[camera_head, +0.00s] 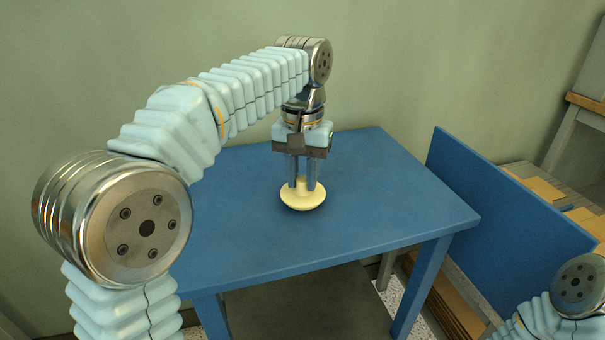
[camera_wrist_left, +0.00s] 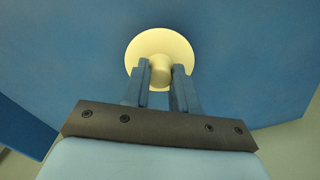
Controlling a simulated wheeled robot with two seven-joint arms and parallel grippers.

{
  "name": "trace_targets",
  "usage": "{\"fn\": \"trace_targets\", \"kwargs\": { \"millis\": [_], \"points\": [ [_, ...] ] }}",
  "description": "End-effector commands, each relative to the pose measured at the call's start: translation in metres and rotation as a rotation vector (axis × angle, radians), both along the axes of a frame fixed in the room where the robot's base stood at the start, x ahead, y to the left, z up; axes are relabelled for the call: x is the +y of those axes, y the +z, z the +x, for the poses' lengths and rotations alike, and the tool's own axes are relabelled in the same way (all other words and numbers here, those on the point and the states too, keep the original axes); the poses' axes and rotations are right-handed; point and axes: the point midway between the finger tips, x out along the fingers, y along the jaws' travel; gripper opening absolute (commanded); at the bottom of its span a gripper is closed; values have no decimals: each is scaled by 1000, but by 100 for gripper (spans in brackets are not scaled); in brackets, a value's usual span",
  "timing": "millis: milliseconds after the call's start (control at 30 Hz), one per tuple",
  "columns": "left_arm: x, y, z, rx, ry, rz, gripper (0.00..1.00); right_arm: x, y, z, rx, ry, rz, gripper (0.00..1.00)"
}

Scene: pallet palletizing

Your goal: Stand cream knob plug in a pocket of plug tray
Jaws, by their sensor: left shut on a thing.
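The cream knob plug (camera_head: 303,199) has a round, wide base with a narrower knob on top. My left gripper (camera_head: 304,184) points down over the blue table and is shut on the plug's knob. The plug is upright, with its wide part below the fingers; I cannot tell whether it touches the table top. In the left wrist view the plug (camera_wrist_left: 160,50) shows as a cream disc, with its knob between the two fingertips (camera_wrist_left: 161,74). The plug tray is not seen in either view. My right gripper is out of view; only part of my right arm shows at lower right.
The blue table (camera_head: 400,200) is otherwise bare, with free room around the plug. A blue upright panel (camera_head: 500,195) stands to the right of the table. Behind it are wooden shelves with several cardboard-coloured pieces (camera_head: 545,188). A plain wall is behind the table.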

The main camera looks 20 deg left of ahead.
Motion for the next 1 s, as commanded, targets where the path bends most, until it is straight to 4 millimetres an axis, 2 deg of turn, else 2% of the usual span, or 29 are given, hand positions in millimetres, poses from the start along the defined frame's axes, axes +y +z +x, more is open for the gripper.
{"fn": "trace_targets", "kwargs": {
  "millis": [200, 233, 400, 633, 767, 1000],
  "points": [
    [0, -3, 0, 0, 0, 0, 3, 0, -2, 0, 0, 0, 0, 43],
    [0, -3, 0, 0, -1, 0, 29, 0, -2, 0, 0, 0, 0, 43],
    [0, -2, 0, 0, -1, 0, 53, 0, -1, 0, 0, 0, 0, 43],
    [0, -2, 0, 0, 0, 0, 53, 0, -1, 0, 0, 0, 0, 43],
    [0, 5, 0, -2, 0, 0, 53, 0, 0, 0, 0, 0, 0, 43],
    [0, 49, 1, -3, 1, 0, 53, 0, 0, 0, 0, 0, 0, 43]
  ]
}}
